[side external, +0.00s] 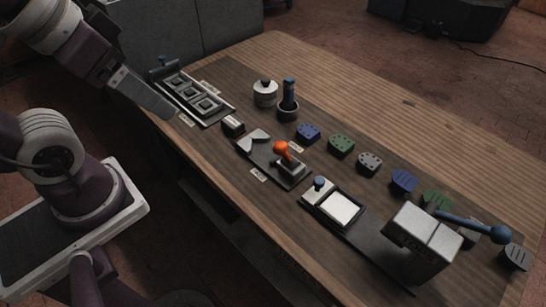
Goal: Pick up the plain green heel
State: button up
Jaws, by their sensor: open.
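Two green heels lie in the row of small heel pieces on the wooden table. One green heel (341,146) near the middle shows small dots on top. The other green heel (437,198) lies further right, close to the blue lever, and seems to have grooves. I cannot tell from this view which one is plain. My gripper (174,115) is at the upper left, over the table's left part beside the black tray, far from both green heels. It is open and seen edge-on, with nothing visible in it.
A blue dotted heel (307,132), grey dotted heel (369,163), blue grooved heel (403,181) and grey grooved heel (515,257) share the row. The press (423,242) with its blue lever (470,224) stands at right. An orange-knobbed fixture (282,150) stands mid-table.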

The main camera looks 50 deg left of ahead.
jog(key=shift+c, duration=0.4)
jog(key=shift+c, duration=0.8)
jog(key=n+g+h, duration=0.1)
jog(key=n+g, duration=0.3)
jog(key=n, duration=1.5)
send_over(340, 142)
jog(key=s+a, duration=0.1)
notch_tip(340, 142, down, 25)
jog(key=shift+s, duration=0.15)
jog(key=f, duration=0.4)
jog(key=w+f, duration=0.1)
jog(key=f, duration=0.2)
jog(key=shift+d+f, duration=0.1)
jog(key=shift+d, duration=0.3)
grip_shut()
